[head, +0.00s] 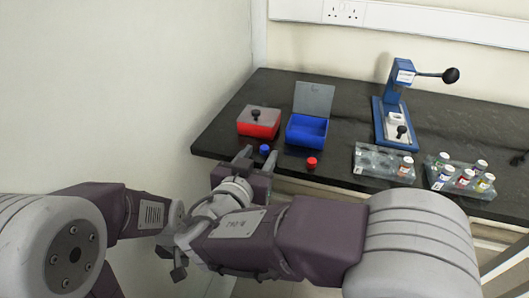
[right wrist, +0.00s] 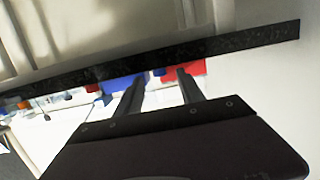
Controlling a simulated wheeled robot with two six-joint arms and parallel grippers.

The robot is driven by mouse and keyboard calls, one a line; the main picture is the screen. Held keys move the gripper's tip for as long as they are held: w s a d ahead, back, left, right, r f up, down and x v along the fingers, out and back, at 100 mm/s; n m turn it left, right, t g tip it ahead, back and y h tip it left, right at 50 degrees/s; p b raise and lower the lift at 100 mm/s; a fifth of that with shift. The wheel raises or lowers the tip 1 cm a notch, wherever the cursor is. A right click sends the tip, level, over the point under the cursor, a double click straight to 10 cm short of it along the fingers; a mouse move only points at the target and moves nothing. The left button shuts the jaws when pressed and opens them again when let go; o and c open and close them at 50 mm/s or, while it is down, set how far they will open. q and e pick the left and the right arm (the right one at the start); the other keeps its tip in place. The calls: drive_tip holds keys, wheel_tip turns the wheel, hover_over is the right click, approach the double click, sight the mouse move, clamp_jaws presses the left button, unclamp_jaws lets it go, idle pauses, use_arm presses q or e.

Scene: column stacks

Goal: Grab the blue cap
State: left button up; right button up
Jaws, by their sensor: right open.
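The blue cap (head: 264,149) lies near the front edge of the dark bench, in front of the red box. My right gripper (head: 258,156) is open, its fingertips by the bench edge on either side of the cap in the head view. In the right wrist view, the fingers (right wrist: 162,76) are apart and a small blue spot, likely the cap (right wrist: 159,72), shows between their tips. I cannot tell how much gap is left. My left arm comes in at the left; its gripper (head: 172,262) is partly hidden behind my right arm, its jaws unclear.
A red lidded box (head: 259,122) and an open blue box (head: 306,131) stand behind the caps. A red cap (head: 311,163) lies to the right. Clear racks (head: 366,160) with vials and a blue press (head: 384,118) stand further right. A wall is at left.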

drive_tip(key=shift+x, duration=1.05)
drive_tip(key=shift+s, duration=0.1)
clamp_jaws()
